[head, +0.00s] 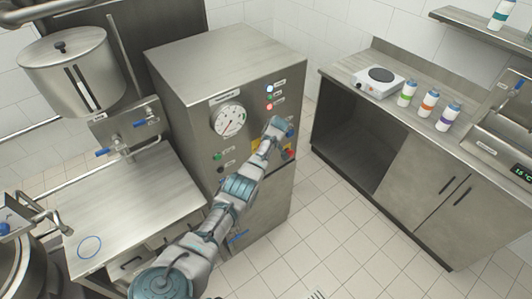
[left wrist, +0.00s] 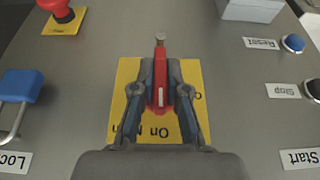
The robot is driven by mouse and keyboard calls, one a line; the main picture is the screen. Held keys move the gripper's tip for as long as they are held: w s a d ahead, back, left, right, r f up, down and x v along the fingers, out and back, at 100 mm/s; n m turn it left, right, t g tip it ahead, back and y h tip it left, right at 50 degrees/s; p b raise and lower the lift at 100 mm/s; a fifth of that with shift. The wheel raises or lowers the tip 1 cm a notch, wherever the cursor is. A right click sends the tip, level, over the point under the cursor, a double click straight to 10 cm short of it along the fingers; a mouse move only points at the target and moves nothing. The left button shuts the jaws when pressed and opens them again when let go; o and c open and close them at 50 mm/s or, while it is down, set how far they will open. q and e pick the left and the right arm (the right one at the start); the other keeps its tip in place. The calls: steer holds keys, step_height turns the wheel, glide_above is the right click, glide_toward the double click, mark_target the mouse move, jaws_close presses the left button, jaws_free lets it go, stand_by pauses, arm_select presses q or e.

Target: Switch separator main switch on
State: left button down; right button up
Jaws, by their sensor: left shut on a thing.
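The separator is a steel cabinet (head: 185,100) with a round gauge (head: 229,119) and controls on its front. In the left wrist view, the main switch is a red handle (left wrist: 160,82) on a yellow plate (left wrist: 128,75) with "On" printed on it. The handle lies along the picture's vertical. My left gripper (left wrist: 160,98) is shut on the handle, one finger on each side. In the head view my left gripper (head: 277,127) is at the upper right of the cabinet front and mostly hides the switch. My right gripper is in neither view.
A red knob (left wrist: 58,10) and a blue padlock (left wrist: 19,92) sit beside the switch. The blue Reset button (left wrist: 293,43) and black Stop button (left wrist: 313,90) are on the other side. A counter (head: 400,128) stands to the right, with clear floor (head: 330,240) in front.

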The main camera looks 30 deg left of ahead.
arm_select(q)
steer(key=shift+w+a+r, duration=0.1)
steer(key=shift+a+r, duration=0.05)
steer(key=shift+r, duration=0.1)
steer(key=c, duration=1.3)
jaws_free()
steer(key=shift+o, duration=0.6)
steer(key=shift+f, duration=0.15)
steer(key=shift+w+a+f, duration=0.1)
steer(key=shift+a+f, duration=0.05)
steer(key=v, duration=1.2)
steer(key=shift+f, duration=0.15)
